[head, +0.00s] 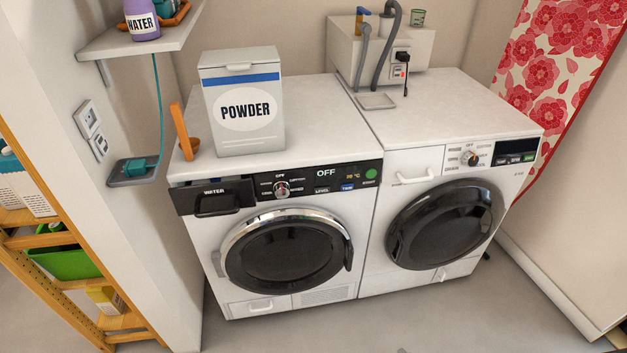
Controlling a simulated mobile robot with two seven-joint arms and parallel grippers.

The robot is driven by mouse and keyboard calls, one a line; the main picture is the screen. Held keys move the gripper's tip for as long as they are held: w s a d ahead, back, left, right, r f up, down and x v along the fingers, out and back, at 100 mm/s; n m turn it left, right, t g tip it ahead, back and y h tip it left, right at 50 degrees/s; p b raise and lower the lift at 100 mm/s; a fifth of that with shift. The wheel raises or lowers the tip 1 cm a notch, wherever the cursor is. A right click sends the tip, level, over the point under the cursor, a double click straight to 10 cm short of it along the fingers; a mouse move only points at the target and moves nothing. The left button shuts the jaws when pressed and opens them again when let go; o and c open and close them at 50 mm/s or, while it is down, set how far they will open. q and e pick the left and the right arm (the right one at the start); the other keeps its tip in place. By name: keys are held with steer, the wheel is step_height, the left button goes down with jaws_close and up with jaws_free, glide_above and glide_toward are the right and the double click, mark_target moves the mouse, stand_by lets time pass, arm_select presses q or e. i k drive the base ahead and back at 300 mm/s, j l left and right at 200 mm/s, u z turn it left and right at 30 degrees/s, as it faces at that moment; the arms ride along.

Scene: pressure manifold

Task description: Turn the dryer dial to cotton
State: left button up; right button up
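Two white front-loading machines stand side by side. The right one, which looks like the dryer (375,225), has a white panel with a small round dial (471,159). Small labels surround that dial, with one above it that seems to read OFF; the others are too small to read, and I cannot tell where the dial points. Its dark round door (446,225) is shut. The left machine, which looks like the washer (205,260), has a black panel with its own dial (281,189) and a display reading OFF. Neither of my grippers is in view.
A wall box (345,50) with hoses and a plug is behind. A wooden shelf (75,240) is at left, a floral cloth (550,80) at right. The floor in front is clear.

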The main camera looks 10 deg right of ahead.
mark_target(281, 187)
steer(key=i+l+z, duration=0.45)
steer(key=i+l, duration=0.4)
